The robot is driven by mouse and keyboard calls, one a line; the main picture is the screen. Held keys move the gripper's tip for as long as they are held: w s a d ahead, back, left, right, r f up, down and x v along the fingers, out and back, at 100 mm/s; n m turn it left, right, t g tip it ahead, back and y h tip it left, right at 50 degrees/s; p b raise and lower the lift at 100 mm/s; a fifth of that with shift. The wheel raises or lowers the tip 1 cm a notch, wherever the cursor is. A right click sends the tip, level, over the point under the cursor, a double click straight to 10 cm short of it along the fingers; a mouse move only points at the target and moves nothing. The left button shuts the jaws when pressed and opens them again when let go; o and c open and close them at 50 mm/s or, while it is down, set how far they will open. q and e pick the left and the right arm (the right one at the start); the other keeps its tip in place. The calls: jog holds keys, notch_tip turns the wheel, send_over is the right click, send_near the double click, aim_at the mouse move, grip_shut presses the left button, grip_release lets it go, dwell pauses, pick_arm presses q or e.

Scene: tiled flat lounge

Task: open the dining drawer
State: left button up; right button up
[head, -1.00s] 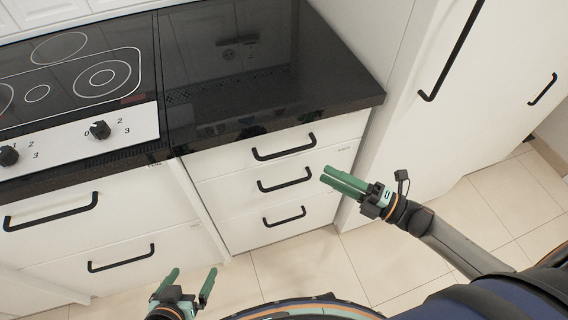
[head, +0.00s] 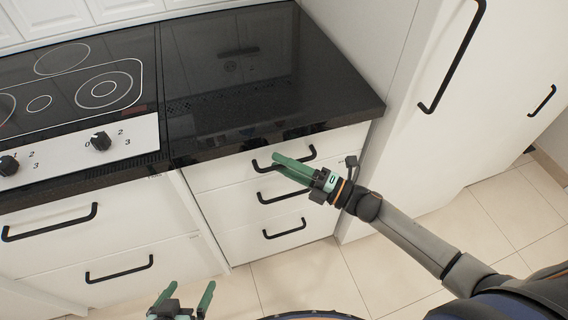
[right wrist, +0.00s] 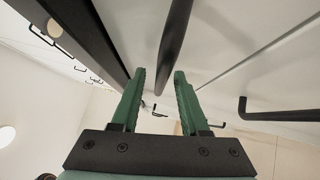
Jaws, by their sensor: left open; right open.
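A white cabinet with a stack of three drawers, each with a black bar handle, stands under the black counter. The top drawer (head: 210,176), middle drawer (head: 232,205) and bottom drawer (head: 245,242) all look shut. No readable label tells which is the dining drawer. My right gripper (head: 276,163) is open at the top drawer's handle (head: 312,152), covering part of it. In the right wrist view, a dark handle bar (right wrist: 175,40) runs in line with the gap between the open fingers (right wrist: 159,80); contact cannot be told. My left gripper (head: 190,287) is open and empty, low in the head view.
A stove (head: 85,90) with knobs is on the left, above wide drawers (head: 110,225) with black handles. A tall white cabinet (head: 415,150) stands right of the stack. Tiled floor (head: 300,270) in front is clear.

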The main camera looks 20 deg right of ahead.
grip_shut()
dwell(0.3)
dwell(1.1)
